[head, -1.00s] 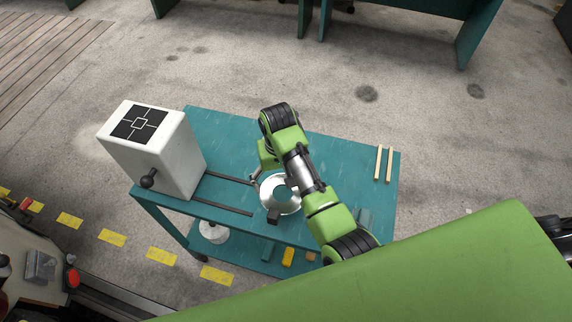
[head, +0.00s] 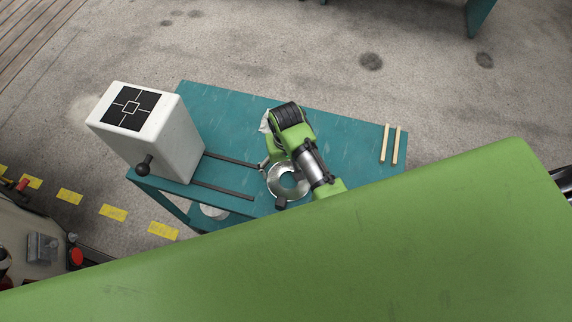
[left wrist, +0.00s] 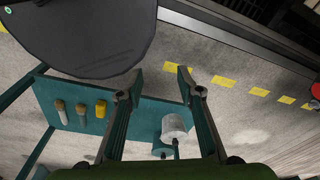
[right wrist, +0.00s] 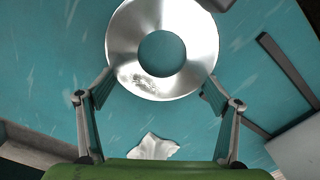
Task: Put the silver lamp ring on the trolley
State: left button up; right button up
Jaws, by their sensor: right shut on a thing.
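The silver lamp ring (head: 275,184) is a shiny flat ring with a round hole. In the head view it is over the teal trolley (head: 345,150), right of two dark rails. My right gripper (head: 270,164) is shut on the ring, partly hidden by its own arm. In the right wrist view the ring (right wrist: 125,40) lies between the fingertips of the right gripper (right wrist: 158,84), with the teal top behind it. I cannot tell whether the ring touches the top. My left gripper (left wrist: 160,78) is open and empty in the left wrist view.
A white box (head: 165,135) with a black-marked top stands on the trolley's left end. Two pale sticks (head: 389,145) lie at the right. A crumpled white cloth (right wrist: 153,147) lies near the ring. Brushes (left wrist: 80,112) and a white tub (left wrist: 173,127) show below.

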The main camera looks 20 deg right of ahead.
jog(key=o, duration=1.4)
jog(key=shift+o, duration=0.2)
jog(key=shift+w+f, duration=0.1)
jog(key=shift+w, duration=0.05)
pick_arm(q)
jog(key=shift+s+d+f, duration=0.1)
jog(key=shift+s+d, duration=0.05)
jog(key=shift+s, duration=0.8)
pick_arm(e)
notch_tip(320, 180, up, 12)
